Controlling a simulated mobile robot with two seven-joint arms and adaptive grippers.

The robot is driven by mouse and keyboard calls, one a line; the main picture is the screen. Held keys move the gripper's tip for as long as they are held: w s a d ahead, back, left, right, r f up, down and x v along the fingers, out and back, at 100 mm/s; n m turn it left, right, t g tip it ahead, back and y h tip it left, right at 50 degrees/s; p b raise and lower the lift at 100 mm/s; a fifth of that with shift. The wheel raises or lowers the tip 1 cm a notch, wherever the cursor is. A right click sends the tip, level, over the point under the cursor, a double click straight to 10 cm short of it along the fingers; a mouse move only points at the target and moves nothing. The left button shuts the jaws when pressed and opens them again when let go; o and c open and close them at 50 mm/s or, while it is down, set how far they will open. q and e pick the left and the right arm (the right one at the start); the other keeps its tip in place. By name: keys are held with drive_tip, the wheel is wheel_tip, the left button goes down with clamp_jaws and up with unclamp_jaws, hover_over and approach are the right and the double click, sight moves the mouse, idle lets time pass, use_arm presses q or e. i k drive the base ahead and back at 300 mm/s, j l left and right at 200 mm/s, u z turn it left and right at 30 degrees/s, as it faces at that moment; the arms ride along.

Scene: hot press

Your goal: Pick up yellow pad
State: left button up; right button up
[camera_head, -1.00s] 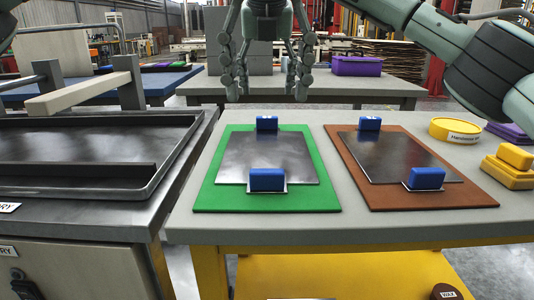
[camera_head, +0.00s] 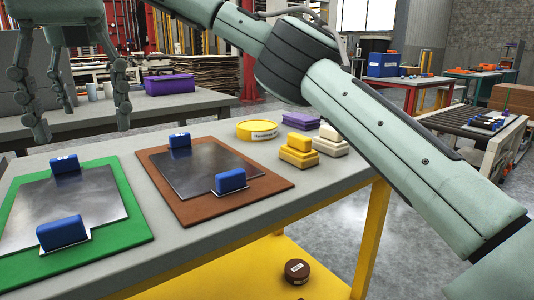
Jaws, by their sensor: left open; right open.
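The yellow pad (camera_head: 298,157) lies on the grey table right of the brown board, a smaller yellow block on top of it. Nothing holds it.
A white pad stack (camera_head: 331,147), purple pads (camera_head: 300,121) and a round yellow container (camera_head: 257,131) stand close to the yellow pad. The brown board (camera_head: 245,188) and green board (camera_head: 128,228) carry metal plates with blue blocks. Bare table lies in front of the yellow pad.

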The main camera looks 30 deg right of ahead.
sight(298, 152)
drive_tip(key=z, duration=1.1)
